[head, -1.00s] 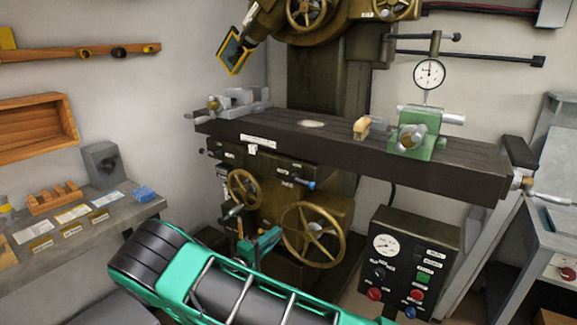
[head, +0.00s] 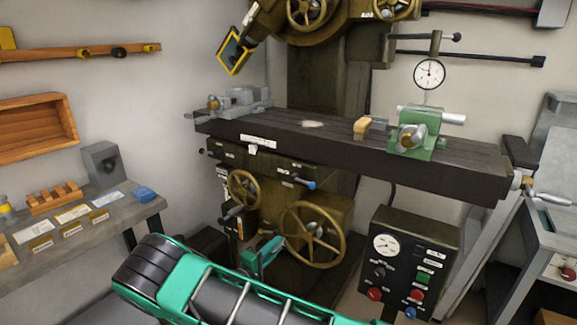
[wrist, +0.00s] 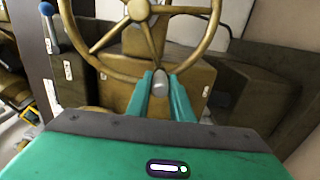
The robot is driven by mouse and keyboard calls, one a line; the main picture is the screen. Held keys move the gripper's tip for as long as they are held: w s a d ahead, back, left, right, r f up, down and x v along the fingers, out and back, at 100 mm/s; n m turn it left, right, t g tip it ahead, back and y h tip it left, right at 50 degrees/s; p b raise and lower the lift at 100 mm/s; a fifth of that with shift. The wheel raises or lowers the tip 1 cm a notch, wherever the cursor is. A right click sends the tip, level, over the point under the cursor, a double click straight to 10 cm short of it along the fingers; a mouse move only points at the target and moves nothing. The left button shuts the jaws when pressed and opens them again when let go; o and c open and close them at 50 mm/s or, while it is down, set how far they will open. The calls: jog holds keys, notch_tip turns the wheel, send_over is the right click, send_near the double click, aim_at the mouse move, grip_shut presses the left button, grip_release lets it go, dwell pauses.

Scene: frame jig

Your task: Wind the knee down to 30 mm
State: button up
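The large brass handwheel (head: 313,235) is on the lower front of the milling machine. It fills the top of the wrist view (wrist: 139,10). A short grey handle (wrist: 160,83) shows end-on at the wheel's lower rim. My green gripper (head: 266,256) is at the left side of this wheel in the head view. In the wrist view its two fingers (wrist: 161,88) lie on both sides of the grey handle, close against it, and look shut on it. The inner faces of the fingers are partly hidden. No knee height reading is legible.
A smaller brass handwheel (head: 243,189) and a blue-tipped lever (head: 304,183) sit above left. The long table (head: 350,150) overhangs the wheels and carries a green fixture (head: 417,136). A control box (head: 409,262) stands close on the right. A dial gauge (head: 429,73) hangs above.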

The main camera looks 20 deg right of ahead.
jog(key=o, duration=0.5)
jog(key=shift+w+f, duration=0.1)
jog(key=v, duration=0.7)
jog(key=shift+a, duration=0.2)
jog(key=shift+s, duration=0.25)
